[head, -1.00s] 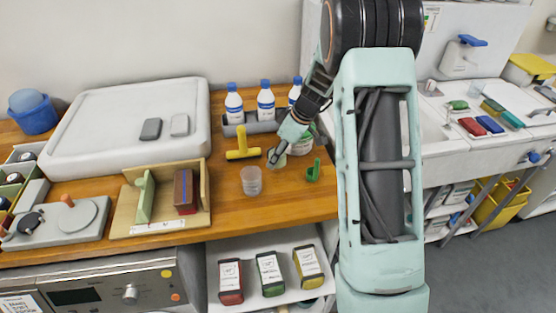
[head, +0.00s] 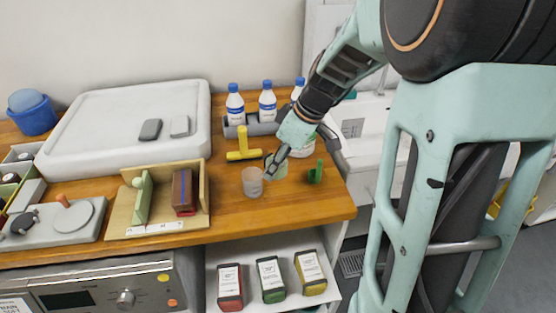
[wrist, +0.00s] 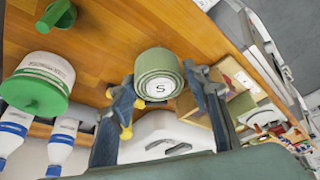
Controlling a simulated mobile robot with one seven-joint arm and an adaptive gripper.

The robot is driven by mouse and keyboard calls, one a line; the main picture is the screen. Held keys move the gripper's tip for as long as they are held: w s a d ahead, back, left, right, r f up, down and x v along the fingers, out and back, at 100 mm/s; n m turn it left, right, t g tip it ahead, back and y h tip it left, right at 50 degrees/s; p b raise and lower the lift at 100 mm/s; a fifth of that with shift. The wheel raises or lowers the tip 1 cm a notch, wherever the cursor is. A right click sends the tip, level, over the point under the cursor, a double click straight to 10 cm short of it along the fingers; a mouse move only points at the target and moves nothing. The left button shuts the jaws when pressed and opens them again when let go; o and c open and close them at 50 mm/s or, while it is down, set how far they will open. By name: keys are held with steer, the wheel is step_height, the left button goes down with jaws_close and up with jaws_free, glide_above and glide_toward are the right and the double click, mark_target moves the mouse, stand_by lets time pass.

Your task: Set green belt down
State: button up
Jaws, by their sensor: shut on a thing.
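The green belt (wrist: 160,72) is rolled up, with a white round label marked "S" on its end. My gripper (wrist: 165,95) is shut on it, one finger on each side in the wrist view. I cannot tell whether the belt touches the counter.
A yellow T-shaped piece (head: 243,154) lies behind, and a green upright piece (head: 316,173) stands to the right. White bottles (head: 268,103) line the back. A wooden holder (head: 206,188) is further left. The counter's front strip is clear.

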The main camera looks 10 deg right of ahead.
mark_target(287, 170)
steer(key=shift+s+r, duration=0.15)
steer(key=shift+s, duration=0.3)
steer(key=shift+s+m, duration=0.15)
steer(key=shift+m, duration=0.15)
steer(key=shift+s+d+f+m+t+h+p, duration=0.15)
steer(key=shift+s+d+m+t+h+p, duration=0.1)
steer(key=shift+m, duration=0.25)
steer(key=shift+s+d+f+m+t+h+p, duration=0.15)
steer(key=shift+d+m+p, duration=0.1)
steer(key=shift+m, duration=0.25)
steer(key=m, duration=0.1)
steer(key=d+m+p, duration=0.1)
steer(key=shift+s+f+m+t+h, duration=0.1)
steer(key=shift+f+m+t+h, duration=0.15)
steer(key=shift+m+t+h, duration=0.05)
steer(key=m+h+p, duration=0.1)
steer(key=m, duration=0.1)
steer(key=d+m+h, duration=0.1)
steer(key=m, duration=0.2)
steer(key=shift+s+t+p, duration=0.1)
steer(key=shift+t+p, duration=0.2)
steer(key=shift+p, duration=0.05)
steer(key=shift+s+a+m, duration=0.1)
steer(key=shift+a+m, duration=0.05)
steer(key=shift+m, duration=0.15)
